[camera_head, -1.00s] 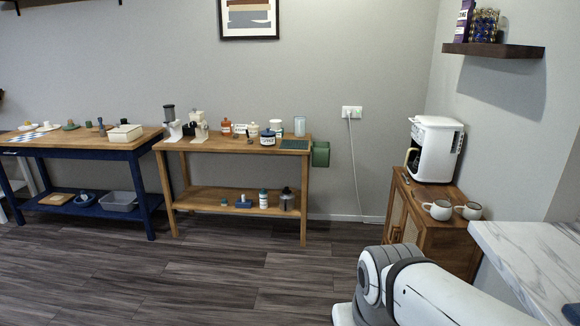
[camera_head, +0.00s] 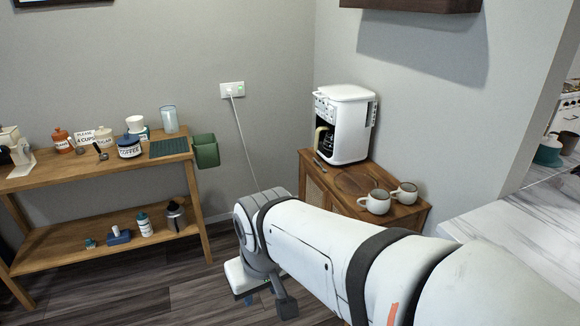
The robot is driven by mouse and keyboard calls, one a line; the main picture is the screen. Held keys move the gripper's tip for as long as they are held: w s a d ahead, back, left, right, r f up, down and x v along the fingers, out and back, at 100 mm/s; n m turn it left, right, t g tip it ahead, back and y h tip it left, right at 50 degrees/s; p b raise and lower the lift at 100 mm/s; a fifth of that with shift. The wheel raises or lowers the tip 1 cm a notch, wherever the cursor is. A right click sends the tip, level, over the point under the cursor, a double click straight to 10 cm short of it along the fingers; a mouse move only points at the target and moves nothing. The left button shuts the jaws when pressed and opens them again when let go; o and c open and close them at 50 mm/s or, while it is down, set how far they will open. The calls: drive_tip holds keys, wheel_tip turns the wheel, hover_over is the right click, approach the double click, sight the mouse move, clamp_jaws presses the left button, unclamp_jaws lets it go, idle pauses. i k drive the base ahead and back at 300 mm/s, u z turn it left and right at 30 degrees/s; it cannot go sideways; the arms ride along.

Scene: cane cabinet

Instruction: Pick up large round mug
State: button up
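Two round white mugs with dark insides stand upright on the wooden cane cabinet (camera_head: 345,180), near its front right corner. The nearer mug (camera_head: 377,203) looks slightly larger, and the other mug (camera_head: 406,194) is just behind and right of it. I cannot tell for sure which is the large round mug. My arm reaches across from the lower right, in front of the cabinet. My gripper end (camera_head: 262,292) hangs low, left of the cabinet and apart from both mugs.
A white coffee maker (camera_head: 345,125) with a glass pot stands on the cabinet behind the mugs. A marble counter (camera_head: 520,225) is close on the right. A wooden table (camera_head: 100,165) with jars stands left. Dark floor lies between table and cabinet.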

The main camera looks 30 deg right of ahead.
sight(378, 201)
drive_tip(key=z, duration=0.65)
drive_tip(key=i, duration=1.2)
drive_tip(key=z, duration=1.1)
drive_tip(key=i, duration=0.45)
drive_tip(key=z, duration=0.2)
drive_tip(key=k, duration=0.75)
drive_tip(key=z, duration=0.2)
drive_tip(key=i, duration=0.75)
drive_tip(key=u, duration=0.1)
